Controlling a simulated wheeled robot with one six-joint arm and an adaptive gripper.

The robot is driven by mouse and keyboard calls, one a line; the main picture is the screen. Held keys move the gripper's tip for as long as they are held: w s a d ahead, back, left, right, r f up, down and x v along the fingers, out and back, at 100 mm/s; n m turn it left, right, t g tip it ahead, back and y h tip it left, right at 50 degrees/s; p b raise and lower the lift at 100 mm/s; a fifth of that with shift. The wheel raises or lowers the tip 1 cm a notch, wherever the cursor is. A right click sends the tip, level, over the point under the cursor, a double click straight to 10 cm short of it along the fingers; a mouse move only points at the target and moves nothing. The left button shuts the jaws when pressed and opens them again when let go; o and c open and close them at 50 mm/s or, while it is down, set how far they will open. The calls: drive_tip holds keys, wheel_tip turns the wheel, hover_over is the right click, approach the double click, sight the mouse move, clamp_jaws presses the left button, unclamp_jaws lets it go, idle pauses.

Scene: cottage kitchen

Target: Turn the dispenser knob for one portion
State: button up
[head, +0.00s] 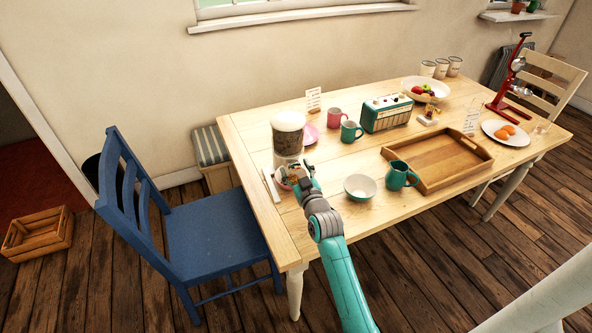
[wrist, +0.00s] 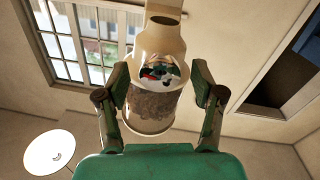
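The dispenser (head: 287,138) stands at the left part of the table, with a pale lid and a clear hopper of brown contents. In the wrist view the dispenser (wrist: 150,108) appears upside down, hopper low and cream neck above. A shiny, reflecting round part on its front, apparently the knob (wrist: 157,73), lies between my fingers in that view. My gripper (wrist: 159,80) is open, one finger on each side of it; I cannot tell whether they touch. In the head view my gripper (head: 300,178) is at the dispenser's front and hides its lower part.
A blue chair (head: 215,228) stands at the table's left side.

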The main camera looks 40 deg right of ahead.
drive_tip(key=c, duration=1.1)
drive_tip(key=shift+m, duration=1.6)
drive_tip(key=o, duration=1.2)
drive_tip(key=shift+c, duration=0.2)
drive_tip(key=v, duration=1.2)
